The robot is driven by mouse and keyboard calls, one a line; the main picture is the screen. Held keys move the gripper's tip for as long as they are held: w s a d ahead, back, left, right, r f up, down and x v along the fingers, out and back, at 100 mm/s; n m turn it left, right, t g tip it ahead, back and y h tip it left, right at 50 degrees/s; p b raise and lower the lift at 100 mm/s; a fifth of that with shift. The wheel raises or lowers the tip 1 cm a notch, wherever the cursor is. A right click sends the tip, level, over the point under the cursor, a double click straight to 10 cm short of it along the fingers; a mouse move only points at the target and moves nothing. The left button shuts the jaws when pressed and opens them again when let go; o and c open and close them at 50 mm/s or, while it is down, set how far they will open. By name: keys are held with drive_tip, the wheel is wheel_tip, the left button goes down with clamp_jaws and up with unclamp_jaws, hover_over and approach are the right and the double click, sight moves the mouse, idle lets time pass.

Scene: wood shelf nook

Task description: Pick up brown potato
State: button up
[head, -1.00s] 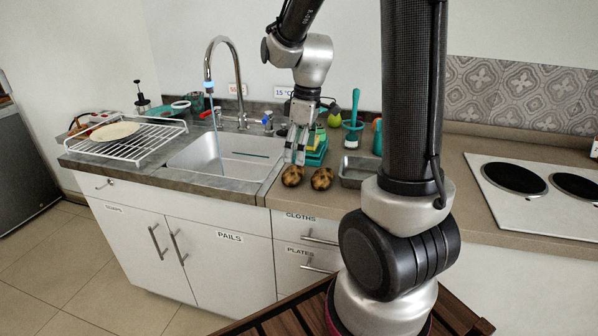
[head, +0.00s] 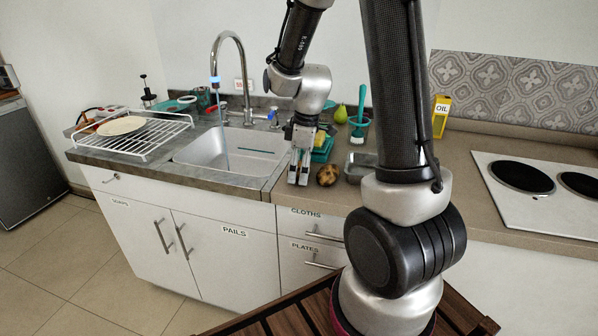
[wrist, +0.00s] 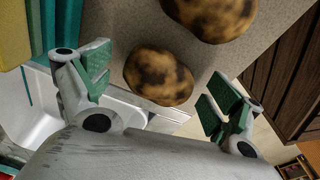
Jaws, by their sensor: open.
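Two brown, dark-mottled potatoes lie on the counter right of the sink. One potato (wrist: 158,77) sits between my gripper's spread fingers in the wrist view; in the head view my gripper hides it. The other potato (wrist: 212,14) lies beside it, cut by the top edge of the wrist view. It also shows in the head view (head: 327,175), just right of my gripper (head: 298,178). My gripper points down at the counter, open, with green pads facing the nearer potato. I cannot tell whether either finger touches it.
The sink (head: 215,150) is left of my gripper, with the counter's front edge close by. A teal holder (head: 322,150) with a yellow sponge stands behind.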

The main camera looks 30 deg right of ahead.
drive_tip(key=c, duration=1.1)
drive_tip(key=shift+c, duration=0.2)
drive_tip(key=shift+r, duration=0.1)
